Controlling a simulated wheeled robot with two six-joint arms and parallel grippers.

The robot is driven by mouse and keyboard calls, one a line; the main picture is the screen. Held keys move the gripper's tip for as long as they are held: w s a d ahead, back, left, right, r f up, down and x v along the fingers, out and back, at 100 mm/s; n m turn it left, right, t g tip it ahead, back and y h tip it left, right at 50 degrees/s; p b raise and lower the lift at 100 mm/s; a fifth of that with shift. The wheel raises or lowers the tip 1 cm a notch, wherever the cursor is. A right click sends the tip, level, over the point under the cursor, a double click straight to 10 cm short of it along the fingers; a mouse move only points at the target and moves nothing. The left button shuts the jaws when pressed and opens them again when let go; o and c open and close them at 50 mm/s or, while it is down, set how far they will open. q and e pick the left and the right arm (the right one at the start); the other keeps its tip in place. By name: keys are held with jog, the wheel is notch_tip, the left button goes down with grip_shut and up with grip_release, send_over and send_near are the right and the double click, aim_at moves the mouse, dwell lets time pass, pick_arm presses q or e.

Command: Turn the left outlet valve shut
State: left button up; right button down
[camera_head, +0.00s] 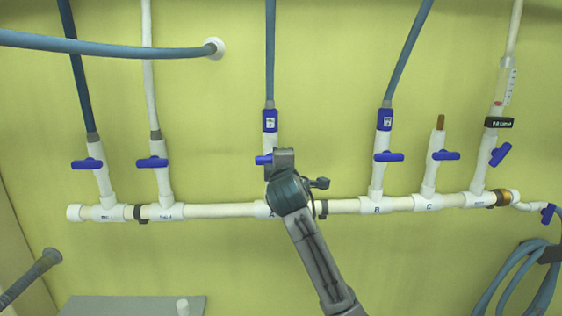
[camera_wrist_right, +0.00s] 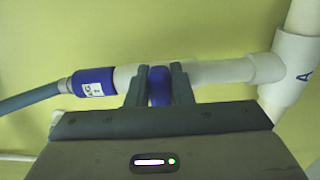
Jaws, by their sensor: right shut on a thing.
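A white manifold pipe (camera_head: 225,211) runs across the yellow-green wall with several upright branches. My right gripper (camera_head: 275,160) is at the middle branch, marked A, and covers much of its valve. It is shut on that valve's blue handle (camera_head: 262,160), whose left end sticks out sideways, across the branch. In the right wrist view, my right gripper (camera_wrist_right: 159,80) has one finger on each side of the blue handle (camera_wrist_right: 158,88). A blue tag (camera_head: 270,121) and a blue-grey hose (camera_head: 270,50) are above this valve. My left gripper is not in view.
Other blue-handled valves stand at left (camera_head: 87,163), (camera_head: 152,162) and right (camera_head: 389,157), (camera_head: 446,155). A blue hose (camera_head: 110,50) crosses the upper left. A coiled hose (camera_head: 515,285) hangs at lower right. The wall between the branches is clear.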

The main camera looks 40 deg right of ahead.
jog(key=shift+f, duration=0.1)
jog(key=c, duration=1.3)
grip_release()
jog(key=b+v, duration=0.4)
jog(key=v, duration=0.6)
jog(key=shift+s+a, duration=0.15)
jog(key=shift+s, duration=0.2)
